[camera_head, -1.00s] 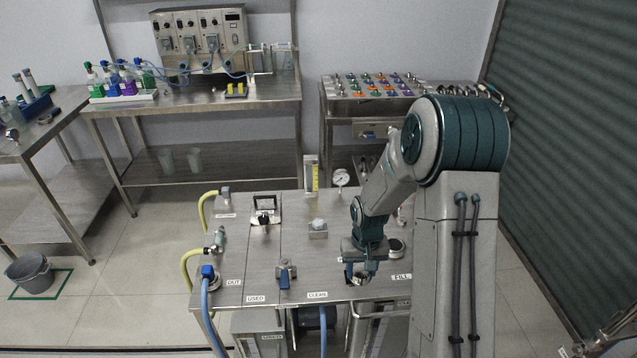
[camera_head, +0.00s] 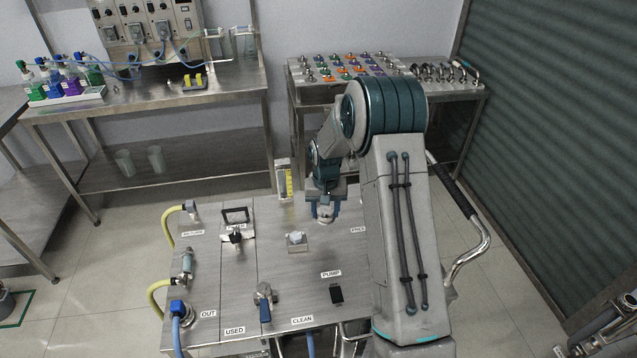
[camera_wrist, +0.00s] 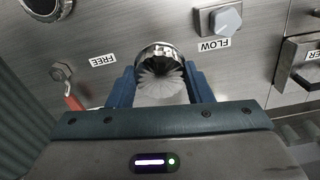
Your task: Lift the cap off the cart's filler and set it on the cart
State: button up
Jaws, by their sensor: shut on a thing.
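The steel cart (camera_head: 215,265) stands in front of me. My gripper (camera_head: 325,214) is over the cart's back part, to the right of the pale flow knob (camera_head: 297,238). In the wrist view its two blue fingers (camera_wrist: 161,88) are shut on the cap (camera_wrist: 160,72), a round shiny metal piece with a ribbed face. I cannot tell whether the cap touches the cart top. A round metal-rimmed opening (camera_wrist: 62,10), likely the filler, is cut off at the wrist view's top left. My arm hides the cart's right side in the head view.
A round fitting (camera_wrist: 60,72) and a red-handled lever (camera_wrist: 73,98) sit near the FREE label. A yellow-marked gauge (camera_head: 284,180) stands at the cart's back edge. A black PUMP switch (camera_head: 336,293) is at the front. Bare steel lies between the knob and the switch.

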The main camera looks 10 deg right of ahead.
jog(key=w+r+m, duration=0.1)
jog(key=w+r, duration=0.1)
jog(key=w, duration=0.5)
jog(key=shift+w+f+b, duration=0.2)
jog(key=shift+f+b, duration=1.1)
jog(key=shift+f, duration=3.5)
jog(key=shift+f+b, duration=0.75)
jog(key=o, duration=1.1)
jog(key=shift+o, duration=0.2)
jog(key=shift+r, duration=0.15)
notch_tip(320, 180, up, 7)
jog(key=p, duration=0.2)
jog(key=shift+p, duration=0.3)
